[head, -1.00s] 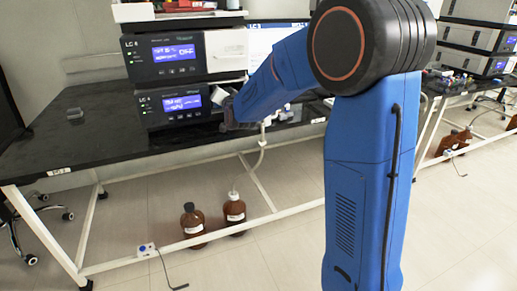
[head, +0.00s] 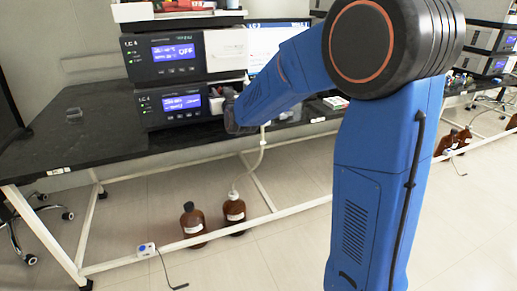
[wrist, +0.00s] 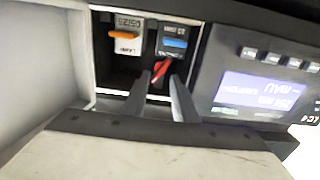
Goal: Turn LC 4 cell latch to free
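The lower LC 4 module (head: 172,106) stands on the black bench, its lit display (wrist: 262,92) inverted in the wrist view. Beside the display is an open bay with two labelled cartridges. One has an orange tab (wrist: 123,36) and a label that seems to read LAMP; the other has a blue tab (wrist: 175,43). A red latch lever (wrist: 161,71) sits slanted below the blue-tabbed cartridge in the wrist view. My gripper (wrist: 162,80) is at the bay, its fingers apart on either side of the red lever. Contact cannot be told. My arm mostly hides the gripper in the head view.
Another LC 4 module (head: 170,53) showing OFF sits directly above. A pale panel (wrist: 35,65) borders the bay in the wrist view. Brown bottles (head: 234,214) stand on the floor below, with a tube rising from one. The bench's left part (head: 60,140) is mostly clear.

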